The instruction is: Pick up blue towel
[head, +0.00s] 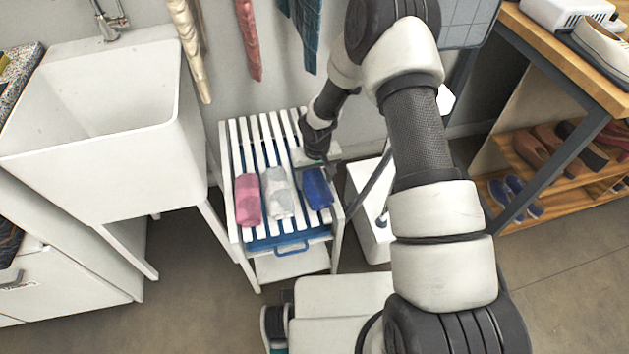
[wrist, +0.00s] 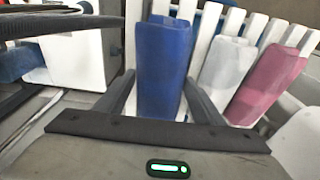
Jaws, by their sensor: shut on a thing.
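The blue towel (head: 317,188) is a rolled towel at the right end of a row on a white slatted rack. It also shows in the wrist view (wrist: 163,65), upright in the picture between my two fingers. My gripper (head: 318,165) reaches down over the rack's right side. In the wrist view my gripper (wrist: 160,100) is shut on the blue towel, with a finger on each side of it. The head view does not show whether the towel is clear of the slats.
A white-grey towel (head: 279,191) and a pink towel (head: 248,199) lie left of the blue one on the slatted rack (head: 240,150). A white sink (head: 130,140) stands left. A white box (head: 375,235) stands close right. A wooden shoe bench (head: 570,60) is farther right.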

